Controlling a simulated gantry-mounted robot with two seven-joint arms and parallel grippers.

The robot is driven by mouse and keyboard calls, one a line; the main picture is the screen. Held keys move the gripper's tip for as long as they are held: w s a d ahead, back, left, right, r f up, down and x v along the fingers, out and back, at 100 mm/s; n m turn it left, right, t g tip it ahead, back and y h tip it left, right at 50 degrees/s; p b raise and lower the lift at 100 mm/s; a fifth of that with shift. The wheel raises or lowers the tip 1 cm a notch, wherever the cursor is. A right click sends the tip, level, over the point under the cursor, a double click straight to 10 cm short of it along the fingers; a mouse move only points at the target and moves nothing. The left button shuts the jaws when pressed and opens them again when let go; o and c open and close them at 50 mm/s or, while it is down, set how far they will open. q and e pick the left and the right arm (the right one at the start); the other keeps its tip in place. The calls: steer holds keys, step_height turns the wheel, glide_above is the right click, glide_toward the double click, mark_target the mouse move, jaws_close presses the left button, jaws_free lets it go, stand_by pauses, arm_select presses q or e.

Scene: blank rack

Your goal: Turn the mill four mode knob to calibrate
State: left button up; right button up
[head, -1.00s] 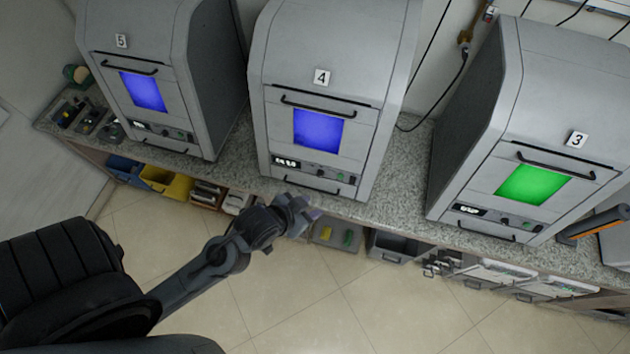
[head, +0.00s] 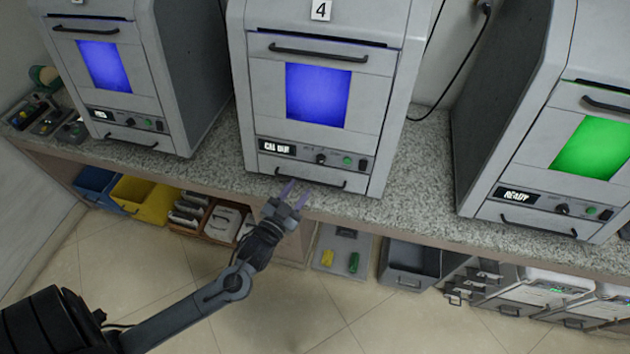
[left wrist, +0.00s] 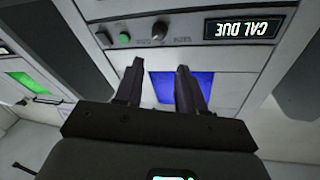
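Mill four (head: 318,85) is the middle grey machine, marked 4, with a blue window (head: 317,96). Its small display (head: 277,148) reads CAL DUE, and its dark mode knob (head: 321,158) sits right of the display beside a green button (head: 347,160). In the left wrist view the knob (left wrist: 159,31) shows beyond my fingers, with the display (left wrist: 243,27) upside down. My left gripper (head: 294,192) is open and empty, just below the mill's lower handle and apart from the knob. The knob's setting is too small to read. My right gripper is out of view.
The speckled counter (head: 420,200) carries similar machines on both sides, the right one (head: 560,150) with a green window and READY display. Below are a yellow bin (head: 143,195), a blue bin (head: 97,185) and a grey tray (head: 340,250). The floor in front is clear.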

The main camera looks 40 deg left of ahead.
mark_target(319, 162)
arm_select(q)
steer(key=x, duration=0.3)
steer(key=b+x, duration=0.1)
steer(key=x, duration=0.3)
steer(key=f+b+x, duration=0.1)
steer(key=x, duration=0.3)
steer(key=shift+w, duration=0.1)
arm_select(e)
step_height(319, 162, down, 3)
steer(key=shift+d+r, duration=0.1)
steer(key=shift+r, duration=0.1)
arm_select(q)
steer(key=shift+c, duration=0.4)
jaws_close()
